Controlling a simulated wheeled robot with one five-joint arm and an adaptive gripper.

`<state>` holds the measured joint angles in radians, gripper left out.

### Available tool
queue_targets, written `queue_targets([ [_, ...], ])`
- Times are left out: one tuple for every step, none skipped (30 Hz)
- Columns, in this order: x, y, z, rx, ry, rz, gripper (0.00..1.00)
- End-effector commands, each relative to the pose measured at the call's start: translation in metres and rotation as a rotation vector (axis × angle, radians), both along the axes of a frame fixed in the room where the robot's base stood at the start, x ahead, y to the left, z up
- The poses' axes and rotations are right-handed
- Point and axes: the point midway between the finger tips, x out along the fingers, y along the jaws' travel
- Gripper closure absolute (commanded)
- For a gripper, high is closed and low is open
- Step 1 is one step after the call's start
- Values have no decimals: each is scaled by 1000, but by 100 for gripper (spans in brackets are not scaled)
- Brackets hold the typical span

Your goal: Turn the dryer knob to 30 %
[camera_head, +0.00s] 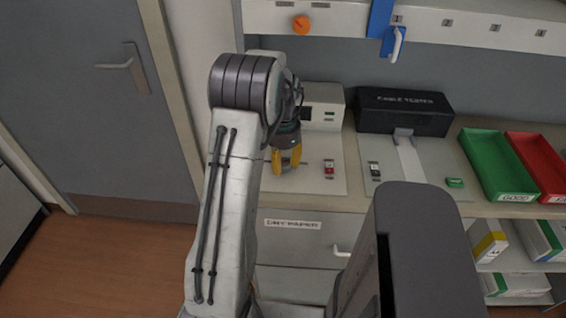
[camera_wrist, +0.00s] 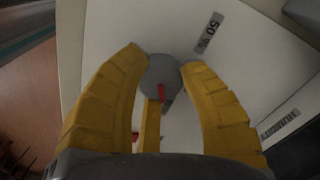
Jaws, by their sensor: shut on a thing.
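The dryer knob is a round grey knob (camera_wrist: 163,75) with a red pointer mark, in the wrist view. It sits on a light panel, and a label reading "50 %" (camera_wrist: 209,33) is beside it, up and to the right. The red mark points towards the bottom of the wrist view. No 30 % label is readable.
A white box (camera_head: 322,106) stands behind my gripper. To its right are a black cable tester (camera_head: 403,111), a green tray (camera_head: 497,165) and a red tray (camera_head: 541,165). A small red-and-black switch (camera_head: 329,169) is close to my gripper's right. An orange knob (camera_head: 301,25) is above.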

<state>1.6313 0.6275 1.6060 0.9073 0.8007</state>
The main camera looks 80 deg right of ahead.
Motion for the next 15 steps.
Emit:
queue_targets([
  [0,3,-3,11,0,-1,95],
  [0,3,-3,11,0,-1,95],
  [0,3,-3,11,0,-1,95],
  [0,3,-3,11,0,-1,60],
  [0,3,-3,10,-1,-1,57],
  [0,2,-3,10,-1,-1,54],
  [0,2,-3,8,-1,0,51],
  [0,2,-2,8,0,0,49],
  [0,2,-2,7,-1,0,45],
  [0,2,-2,6,0,0,42],
  [0,1,-2,6,0,0,40],
  [0,1,-1,4,0,0,36],
  [0,1,-1,4,0,0,35],
  [0,1,-1,4,0,0,35],
  [0,1,-1,3,0,0,35],
])
